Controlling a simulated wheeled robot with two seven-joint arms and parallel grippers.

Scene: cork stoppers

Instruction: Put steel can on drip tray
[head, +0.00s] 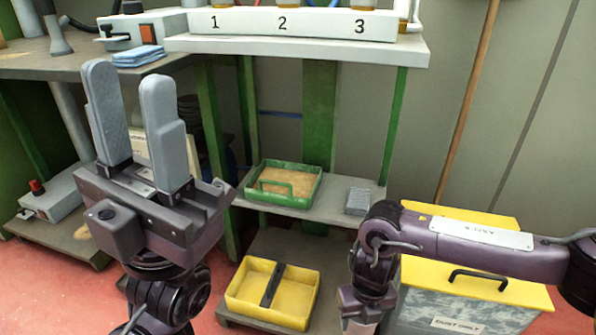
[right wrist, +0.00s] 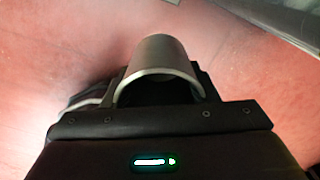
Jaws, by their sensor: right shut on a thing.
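A steel can (right wrist: 162,53) shows in the right wrist view, a smooth grey cylinder with its open rim toward the camera. My right gripper (right wrist: 162,88) is shut on it, over the red floor. In the head view my right arm points down in front of the bin and its fingers and the can are out of sight. My left gripper (head: 129,78) is open and empty, fingers up, at the left. A yellow tray (head: 240,307) with a dark divider stands low, and a green tray (head: 259,196) with tan contents sits on the shelf above; I cannot tell which is the drip tray.
A grey block (head: 358,201) lies at the right of the lower shelf (head: 325,216). A white shelf (head: 300,47) numbered 1 to 3 is above. A yellow-lidded bin (head: 455,310) stands beside my right arm. A broom handle (head: 466,100) leans on the wall.

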